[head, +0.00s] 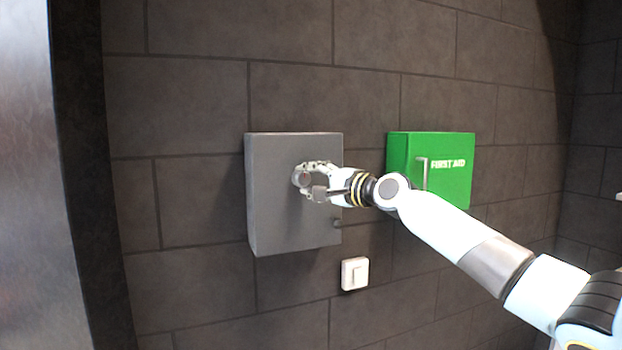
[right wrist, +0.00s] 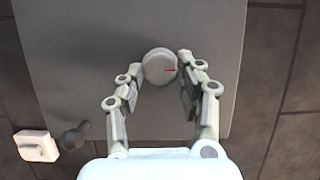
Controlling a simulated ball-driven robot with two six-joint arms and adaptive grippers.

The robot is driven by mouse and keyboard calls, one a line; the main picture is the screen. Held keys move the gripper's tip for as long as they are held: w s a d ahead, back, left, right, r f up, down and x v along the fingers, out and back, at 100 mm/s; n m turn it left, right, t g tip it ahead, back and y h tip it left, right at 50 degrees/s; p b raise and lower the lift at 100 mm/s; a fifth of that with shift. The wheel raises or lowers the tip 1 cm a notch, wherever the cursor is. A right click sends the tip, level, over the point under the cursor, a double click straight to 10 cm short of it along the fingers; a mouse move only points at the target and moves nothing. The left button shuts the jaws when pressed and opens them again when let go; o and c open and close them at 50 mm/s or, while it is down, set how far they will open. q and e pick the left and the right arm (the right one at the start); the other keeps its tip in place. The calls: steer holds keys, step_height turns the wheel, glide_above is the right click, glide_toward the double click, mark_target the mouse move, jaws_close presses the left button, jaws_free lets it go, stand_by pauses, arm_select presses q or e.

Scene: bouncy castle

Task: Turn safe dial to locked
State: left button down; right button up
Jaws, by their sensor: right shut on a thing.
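The grey safe (head: 268,195) is a box on the dark tiled wall, with its door closed. In the head view the dial (head: 300,178) is partly hidden by my right gripper (head: 311,180). The right gripper's fingers (right wrist: 161,70) lie on either side of the dial and are shut on it. The safe's small dark handle (right wrist: 75,136) is apart from the gripper. My left gripper is not in view.
A green first aid box (head: 455,180) with a pale handle hangs to the right of the safe, behind my right arm. A white wall switch (head: 354,273) sits below the safe. A pale vertical surface (head: 25,180) stands at the left edge.

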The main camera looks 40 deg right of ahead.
stand_by(0.4)
steer(key=o, duration=1.2)
steer(key=shift+a, duration=0.1)
steer(key=s, duration=0.5)
steer(key=s+d, duration=0.1)
steer(key=s, duration=0.1)
steer(key=shift+s+d, duration=0.1)
steer(key=shift+s, duration=0.05)
